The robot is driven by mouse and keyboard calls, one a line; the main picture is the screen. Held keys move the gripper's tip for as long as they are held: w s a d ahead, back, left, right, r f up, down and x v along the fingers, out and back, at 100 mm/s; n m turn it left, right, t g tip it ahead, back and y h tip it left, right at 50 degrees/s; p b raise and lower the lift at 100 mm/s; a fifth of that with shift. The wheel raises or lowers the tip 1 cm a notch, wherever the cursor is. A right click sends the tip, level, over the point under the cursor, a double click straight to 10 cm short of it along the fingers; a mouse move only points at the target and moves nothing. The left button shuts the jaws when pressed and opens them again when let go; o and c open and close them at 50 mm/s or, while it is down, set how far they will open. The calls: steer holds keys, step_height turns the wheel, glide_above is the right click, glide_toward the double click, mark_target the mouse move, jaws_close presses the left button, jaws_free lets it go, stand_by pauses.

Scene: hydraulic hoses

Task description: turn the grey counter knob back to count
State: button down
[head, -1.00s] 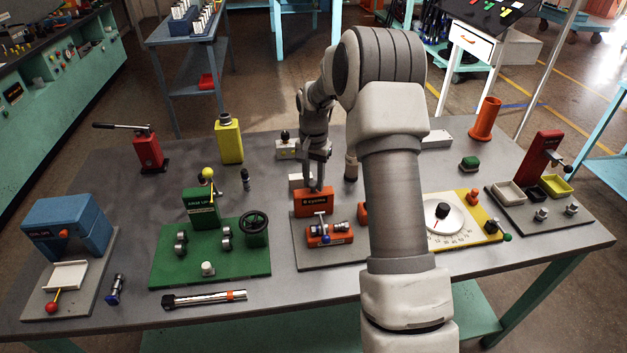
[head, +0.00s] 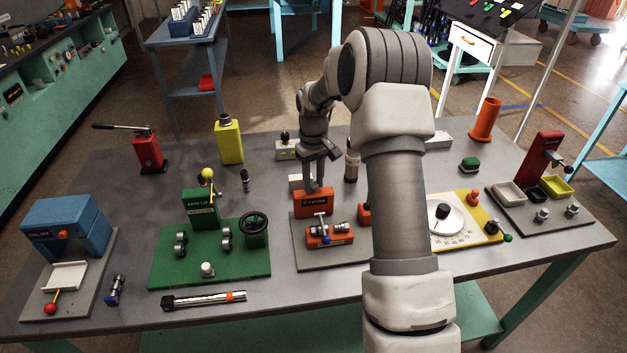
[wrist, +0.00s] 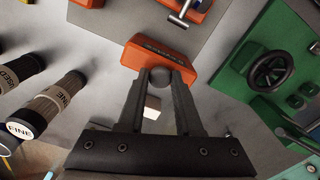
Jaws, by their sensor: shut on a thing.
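The orange counter box (head: 314,206) stands at the back of a grey plate, its front label reading "cycles". In the wrist view the counter box (wrist: 172,58) lies just beyond my fingertips. The round grey knob (wrist: 160,76) sits against the box, between my two fingertips. My gripper (wrist: 160,82) is shut on this knob. In the head view my gripper (head: 315,185) reaches down behind the box, and the knob is hidden there. The knob's exact turn position cannot be read.
An orange clamp block (head: 330,236) with a metal fitting stands in front of the counter. A green fixture (head: 210,265) with a handwheel is at left, a yellow dial plate (head: 470,225) at right.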

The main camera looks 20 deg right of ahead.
mark_target(313, 184)
steer(key=n, duration=0.5)
steer(key=shift+r+n, duration=0.1)
steer(key=shift+n, duration=0.2)
steer(key=n+p, duration=0.1)
steer(key=n, duration=0.4)
stand_by(0.4)
steer(key=c, duration=0.6)
jaws_free()
step_height(313, 184, up, 17)
steer(key=shift+r, duration=0.2)
